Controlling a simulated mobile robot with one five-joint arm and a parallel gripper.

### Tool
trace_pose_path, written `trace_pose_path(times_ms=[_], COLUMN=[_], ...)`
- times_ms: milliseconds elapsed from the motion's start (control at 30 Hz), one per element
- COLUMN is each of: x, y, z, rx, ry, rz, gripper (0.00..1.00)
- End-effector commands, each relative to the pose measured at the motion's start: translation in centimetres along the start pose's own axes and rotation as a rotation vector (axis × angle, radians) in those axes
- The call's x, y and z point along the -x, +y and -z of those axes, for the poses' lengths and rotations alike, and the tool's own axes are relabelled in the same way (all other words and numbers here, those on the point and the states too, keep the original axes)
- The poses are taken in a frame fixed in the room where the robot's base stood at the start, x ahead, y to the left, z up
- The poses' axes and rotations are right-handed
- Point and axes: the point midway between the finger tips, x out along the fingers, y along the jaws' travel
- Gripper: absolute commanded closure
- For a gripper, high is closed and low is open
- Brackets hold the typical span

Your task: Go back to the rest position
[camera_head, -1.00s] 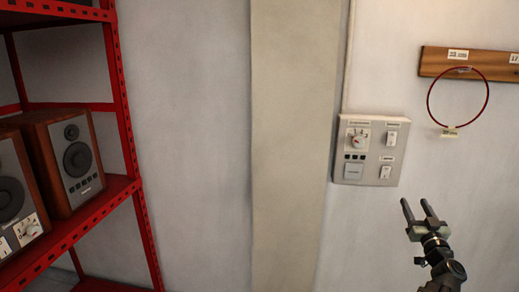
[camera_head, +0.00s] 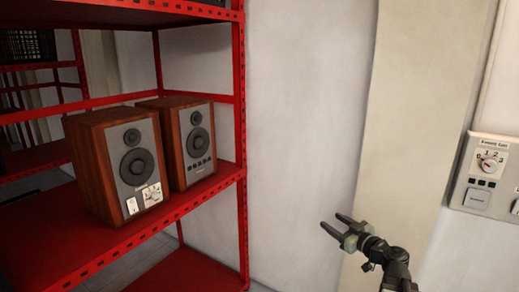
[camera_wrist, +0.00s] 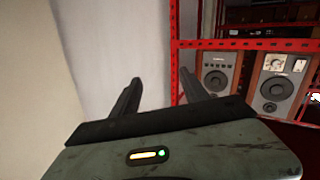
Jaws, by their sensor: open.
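My gripper (camera_head: 336,225) is open and empty in the head view, at the lower right, in front of the pale wall. Its two dark fingers are apart and point up and to the left. In the wrist view my gripper (camera_wrist: 166,92) shows its two fingers spread with nothing between them. The red shelf and two speakers show beyond the right finger. Much of the arm is cut off by the lower edge of the head view.
A red metal shelf (camera_head: 241,130) on the left holds a wooden speaker (camera_head: 140,165) and another speaker (camera_head: 195,140). A switch panel (camera_head: 485,177) is on the wall at the right. A beige pillar (camera_head: 425,90) stands between. The wall area around my gripper looks clear.

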Motion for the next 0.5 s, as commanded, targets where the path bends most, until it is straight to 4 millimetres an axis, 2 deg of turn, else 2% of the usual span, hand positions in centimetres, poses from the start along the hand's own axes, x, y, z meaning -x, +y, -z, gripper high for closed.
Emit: trace_pose_path(times_ms=[33,133,200,300,400,467,500], x=[-2.2,-5.1,-6.1,-6.1,-4.3,-2.7,-1.5], y=[-4.3,-12.3,-17.6,-24.1,-28.5,-29.3,-29.1], z=[-0.4,-2.1,-3.8,-6.7,-10.3,-12.4,-13.6], rx=[0.003,-0.002,-0.008,-0.021,-0.047,-0.072,-0.094], ry=[-0.043,-0.163,-0.272,-0.468,-0.722,-0.875,-0.974], rz=[0.09,0.26,0.365,0.482,0.526,0.499,0.458], gripper=[0.47,0.47,0.47,0.47,0.47,0.47,0.47])
